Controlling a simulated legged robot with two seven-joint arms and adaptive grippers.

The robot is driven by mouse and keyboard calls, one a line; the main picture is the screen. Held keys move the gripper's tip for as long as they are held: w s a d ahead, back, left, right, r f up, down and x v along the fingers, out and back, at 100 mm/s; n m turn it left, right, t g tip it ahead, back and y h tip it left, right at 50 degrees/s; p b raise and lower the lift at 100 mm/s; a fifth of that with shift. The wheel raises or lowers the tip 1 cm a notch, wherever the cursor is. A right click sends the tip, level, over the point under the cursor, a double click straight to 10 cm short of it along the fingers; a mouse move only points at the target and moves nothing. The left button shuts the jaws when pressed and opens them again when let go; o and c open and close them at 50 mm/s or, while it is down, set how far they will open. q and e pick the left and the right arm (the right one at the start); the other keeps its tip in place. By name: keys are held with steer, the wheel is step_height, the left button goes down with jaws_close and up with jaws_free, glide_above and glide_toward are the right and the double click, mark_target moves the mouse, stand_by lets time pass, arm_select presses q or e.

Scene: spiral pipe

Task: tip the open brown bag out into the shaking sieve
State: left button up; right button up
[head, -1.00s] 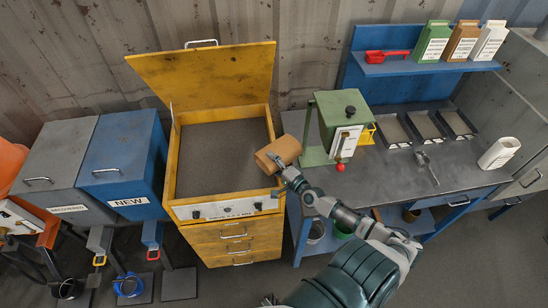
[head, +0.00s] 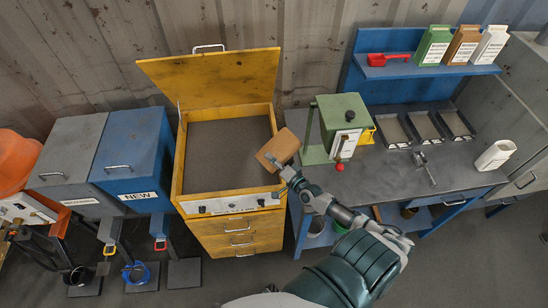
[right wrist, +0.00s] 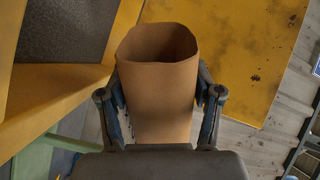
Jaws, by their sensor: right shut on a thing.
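My right gripper (head: 279,166) is shut on the brown bag (head: 282,145), at the right edge of the shaking sieve. The bag is tilted in the head view. In the right wrist view the bag (right wrist: 158,95) has an open mouth and dark inside, so its contents cannot be made out; the two fingers of the right gripper (right wrist: 161,98) press its sides. The shaking sieve (head: 226,150) is a yellow box with a grey bed and its lid raised. No brown material shows on the bed. My left gripper is not in view.
A green machine (head: 344,108) with a red knob stands on the bench just right of the bag. The raised yellow lid (head: 212,78) is behind the sieve. Blue (head: 128,150) and grey bins stand to the left. Trays and a white container (head: 494,155) are further right.

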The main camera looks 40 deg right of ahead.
steer(key=shift+a+r+n+p, duration=0.25)
steer(key=shift+r+n+p, duration=0.1)
steer(key=shift+n+p, duration=0.75)
steer(key=shift+a+n+p, duration=0.2)
steer(key=shift+n+p, duration=0.2)
steer(key=shift+p, duration=0.1)
steer(key=shift+f, duration=0.1)
stand_by(0.6)
steer(key=m+b, duration=0.1)
steer(key=d+f+m+b, duration=0.1)
steer(key=b, duration=0.1)
steer(key=m+b, duration=0.1)
steer(key=m, duration=0.1)
steer(key=shift+d+f+b, duration=0.15)
steer(key=shift+f+b, duration=0.1)
steer(key=shift+b, duration=0.1)
steer(key=shift+d+m+b, duration=0.2)
steer(key=shift+m+b, duration=0.15)
steer(key=shift+m, duration=0.25)
steer(key=shift+d+r, duration=0.1)
steer(key=shift+r+m, duration=0.15)
steer(key=shift+m, duration=0.15)
